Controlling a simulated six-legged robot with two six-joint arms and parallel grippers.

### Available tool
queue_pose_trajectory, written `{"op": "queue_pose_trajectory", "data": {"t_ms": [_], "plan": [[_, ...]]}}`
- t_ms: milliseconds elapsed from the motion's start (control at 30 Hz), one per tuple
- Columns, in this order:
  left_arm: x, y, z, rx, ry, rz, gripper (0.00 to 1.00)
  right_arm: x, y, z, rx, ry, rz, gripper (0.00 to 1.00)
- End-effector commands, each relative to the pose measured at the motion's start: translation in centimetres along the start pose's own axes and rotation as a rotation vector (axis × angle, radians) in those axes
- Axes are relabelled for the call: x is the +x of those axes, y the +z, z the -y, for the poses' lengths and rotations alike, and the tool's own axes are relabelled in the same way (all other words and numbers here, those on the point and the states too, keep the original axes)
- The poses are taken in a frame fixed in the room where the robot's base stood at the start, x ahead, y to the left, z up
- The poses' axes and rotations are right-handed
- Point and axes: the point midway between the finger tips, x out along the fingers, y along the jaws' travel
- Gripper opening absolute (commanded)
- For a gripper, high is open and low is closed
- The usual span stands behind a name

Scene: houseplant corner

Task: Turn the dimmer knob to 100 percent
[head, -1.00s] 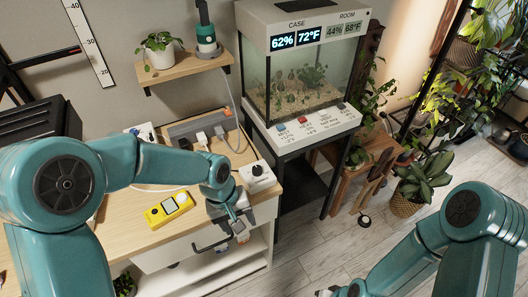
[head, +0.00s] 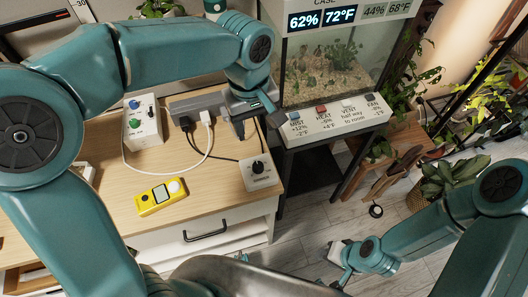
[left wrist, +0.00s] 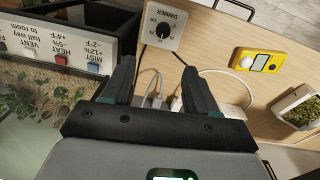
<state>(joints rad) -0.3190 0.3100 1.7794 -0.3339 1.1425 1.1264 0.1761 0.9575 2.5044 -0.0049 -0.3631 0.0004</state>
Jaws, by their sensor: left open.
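The dimmer is a white box (head: 262,180) with a round black knob (head: 258,167), near the right front corner of the wooden table. In the left wrist view the knob (left wrist: 163,30) is on its box, with an upside-down label, ahead of the fingers. My left gripper (head: 252,125) is above the table, behind the dimmer and apart from it. Its two dark fingers (left wrist: 158,72) are spread with nothing held between them. My right gripper (head: 338,252) is low at the right, over the floor and away from the table; its jaws are too small to read.
A yellow meter (head: 160,196) lies left of the dimmer. A power strip (head: 190,104) with plugs and cables is behind it. A white box with coloured knobs (head: 145,122) stands at left. The terrarium's button ledge (head: 335,118) borders the table's right side. The table's front middle is clear.

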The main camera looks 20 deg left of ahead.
Motion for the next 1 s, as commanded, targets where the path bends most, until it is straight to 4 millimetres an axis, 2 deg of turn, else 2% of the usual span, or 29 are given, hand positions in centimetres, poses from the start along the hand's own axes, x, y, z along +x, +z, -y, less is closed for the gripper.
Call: {"op": "queue_pose_trajectory", "data": {"t_ms": [167,500,700,833,1000], "plan": [[1.9,0.4,0.6,-0.002,-0.004,0.001,0.58,0.1,0.0,0.0,0.000,0.000,0.001,0.38],[9.9,0.7,0.9,-0.001,-0.005,0.004,0.58,0.1,0.0,-0.1,0.000,0.000,0.000,0.38],[13.9,0.6,0.7,-0.001,-0.002,0.003,0.58,0.1,0.0,0.0,0.000,0.000,0.000,0.38],[15.4,0.4,0.6,-0.001,-0.002,0.001,0.58,0.1,0.0,0.0,0.000,0.000,0.000,0.38],[16.2,0.3,0.4,0.000,0.001,0.000,0.58,0.1,0.0,0.0,0.000,0.000,0.000,0.38]]}}
